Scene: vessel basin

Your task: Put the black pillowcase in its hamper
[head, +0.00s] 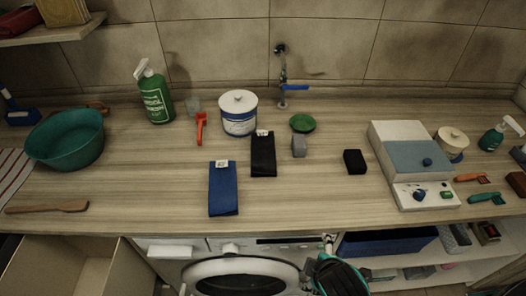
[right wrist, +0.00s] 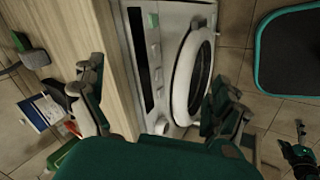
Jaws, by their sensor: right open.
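The black pillowcase is probably the folded black cloth (head: 263,157) with a white label, lying flat on the middle of the worktop in the head view. My right gripper (right wrist: 157,108) is open and empty in the right wrist view, its fingers apart before the washing machine front. In the head view my right gripper (head: 322,255) is at the worktop's front edge, below and right of the black cloth and apart from it. A dark gripper, seemingly my left (right wrist: 302,152), shows low at the right wrist view's edge; its jaws are unclear. I cannot identify a hamper.
A folded blue cloth (head: 223,188) lies left of the black one. A white tub (head: 239,125), grey block (head: 299,146) and black block (head: 355,162) stand near. The washing machine (head: 245,272) is under the worktop, with a blue bin (head: 388,242) on the shelf right of it.

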